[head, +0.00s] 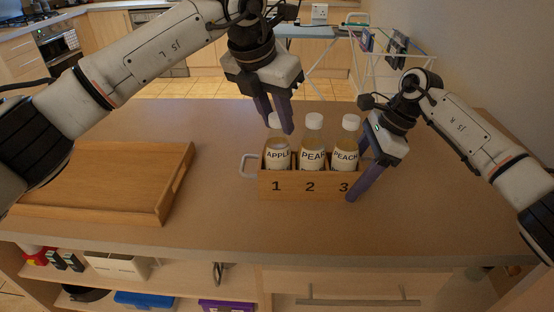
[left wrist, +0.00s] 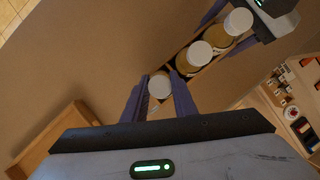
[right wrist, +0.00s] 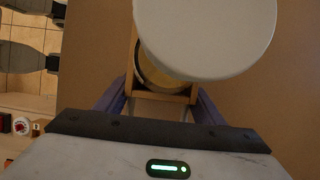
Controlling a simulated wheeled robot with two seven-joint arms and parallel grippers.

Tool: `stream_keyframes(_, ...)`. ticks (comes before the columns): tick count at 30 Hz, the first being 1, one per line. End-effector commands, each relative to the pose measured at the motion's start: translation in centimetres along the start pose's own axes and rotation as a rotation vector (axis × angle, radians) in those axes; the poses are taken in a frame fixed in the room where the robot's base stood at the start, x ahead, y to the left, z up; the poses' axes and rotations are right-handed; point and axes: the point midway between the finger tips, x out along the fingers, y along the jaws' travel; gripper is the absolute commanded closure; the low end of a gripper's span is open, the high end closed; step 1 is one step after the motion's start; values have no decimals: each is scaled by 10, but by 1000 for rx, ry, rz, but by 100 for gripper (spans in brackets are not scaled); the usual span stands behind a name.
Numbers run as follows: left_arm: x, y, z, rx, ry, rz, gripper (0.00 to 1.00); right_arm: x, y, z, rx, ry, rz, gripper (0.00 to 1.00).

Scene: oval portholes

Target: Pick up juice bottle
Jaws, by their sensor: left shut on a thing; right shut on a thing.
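Three juice bottles with white caps stand in a wooden crate (head: 312,187) numbered 1, 2 and 3: apple (head: 278,158), pear (head: 313,158) and peach (head: 346,158). My left gripper (head: 281,128) comes down from above with its fingers on either side of the apple bottle's top and is shut on it. Its cap (left wrist: 159,86) shows between the fingers in the left wrist view. The apple label is level with the others. My right gripper (head: 357,176) is at the crate's right end, its fingers straddling that end (right wrist: 160,97); it is shut on the crate.
A wooden tray (head: 105,180) lies at the left of the counter. A white handle (head: 249,166) sticks out from the crate's left end. Open shelves with boxes (head: 118,265) and a drawer are below the front edge. The counter in front of the crate is clear.

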Motion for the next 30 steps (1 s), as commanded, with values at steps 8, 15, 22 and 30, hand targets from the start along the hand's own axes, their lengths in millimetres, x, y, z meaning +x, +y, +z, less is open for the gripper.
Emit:
stream_keyframes(8,-2,1,1,0,-4,2,100,-1,0,0,1,0,-2,73)
stream_keyframes(15,-26,1,12,-1,-7,3,100,-1,0,0,1,0,-2,73)
stream_keyframes(22,-83,0,35,-1,-9,4,100,-1,0,0,1,0,-2,73)
stream_keyframes(30,-143,0,60,-2,-5,2,100,-1,-1,0,2,0,-2,73)
